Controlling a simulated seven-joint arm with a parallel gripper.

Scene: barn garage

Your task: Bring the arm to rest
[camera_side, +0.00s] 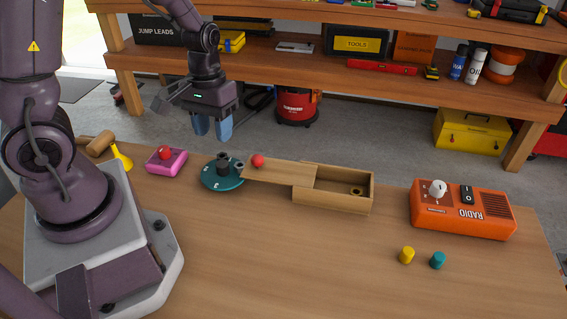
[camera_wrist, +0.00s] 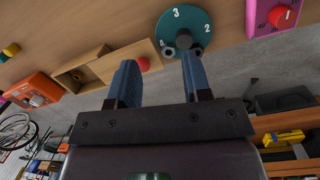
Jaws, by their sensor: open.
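My arm is raised over the far side of the workbench (camera_side: 300,265). My gripper (camera_side: 212,128) is open and empty, its two blue fingers pointing down above and behind the teal dial. In the wrist view my gripper (camera_wrist: 158,82) shows its fingers apart with nothing between them. No object touches the fingers.
Below stand a teal numbered dial (camera_side: 222,183), a pink box with a red knob (camera_side: 168,168), and a wooden box (camera_side: 335,209) with its lid partly slid open. An orange radio (camera_side: 455,222) and yellow (camera_side: 406,255) and teal (camera_side: 438,260) pegs lie right. The front middle is clear.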

